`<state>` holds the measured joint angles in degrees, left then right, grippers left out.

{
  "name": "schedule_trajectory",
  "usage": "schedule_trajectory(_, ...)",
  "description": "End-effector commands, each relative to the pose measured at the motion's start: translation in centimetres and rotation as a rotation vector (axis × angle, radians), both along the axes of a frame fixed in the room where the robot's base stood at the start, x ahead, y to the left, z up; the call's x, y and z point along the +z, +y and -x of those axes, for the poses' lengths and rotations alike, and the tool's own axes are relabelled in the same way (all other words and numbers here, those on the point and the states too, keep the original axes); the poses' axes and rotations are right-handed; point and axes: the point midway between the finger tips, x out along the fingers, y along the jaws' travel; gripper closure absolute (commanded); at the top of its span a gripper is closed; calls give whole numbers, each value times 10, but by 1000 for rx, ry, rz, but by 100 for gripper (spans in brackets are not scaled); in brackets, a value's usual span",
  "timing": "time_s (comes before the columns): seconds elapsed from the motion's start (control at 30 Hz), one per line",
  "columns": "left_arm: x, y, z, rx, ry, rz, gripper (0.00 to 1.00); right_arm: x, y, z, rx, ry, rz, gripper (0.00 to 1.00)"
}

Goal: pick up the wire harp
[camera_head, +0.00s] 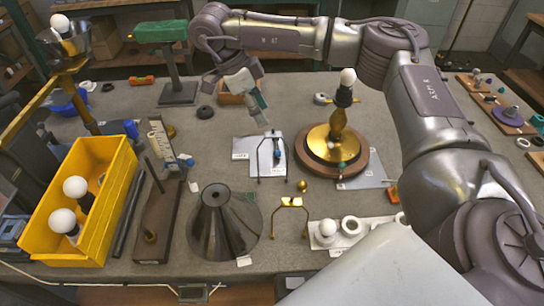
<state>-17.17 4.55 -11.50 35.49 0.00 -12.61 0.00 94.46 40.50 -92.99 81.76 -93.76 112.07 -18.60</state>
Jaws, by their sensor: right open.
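The wire harp (258,160) looks like the thin dark wire frame at the middle of the bench, over a white card (242,149). A small blue-grey piece shows inside its outline; I cannot tell whether they touch. My right gripper (247,104) hangs from the arm that reaches across the back, fingers pointing down. It is open and empty, just behind and above the harp, apart from it. A brass U-shaped frame (291,202) stands separately in front of the harp. My left gripper is not in view.
A lamp base with a brass stem and bulb (338,125) stands close right of the harp. A dark cone shade (216,222) is in front left. A yellow bin (104,213) with bulbs is at left. A green-topped stand (161,32) rises at the back.

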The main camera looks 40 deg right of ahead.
Motion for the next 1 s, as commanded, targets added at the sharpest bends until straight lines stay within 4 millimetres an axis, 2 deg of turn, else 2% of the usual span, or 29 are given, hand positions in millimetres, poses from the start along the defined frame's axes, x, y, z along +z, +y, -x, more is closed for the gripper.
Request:
schedule_trajectory(0.03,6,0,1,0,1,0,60,-6,-4,3,0,2,0,48)
schedule_trajectory(0.2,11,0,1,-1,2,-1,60,-30,-11,7,1,0,-2,48)
schedule_trajectory(0.43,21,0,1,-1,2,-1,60,-44,-17,10,0,2,-3,48)
schedule_trajectory(0.57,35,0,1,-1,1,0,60,-62,-24,12,1,3,-2,48)
schedule_trajectory(0.7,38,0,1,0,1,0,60,-80,-29,15,0,1,-3,48)
schedule_trajectory(1.0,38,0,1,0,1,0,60,-87,-31,16,1,-2,-4,48)
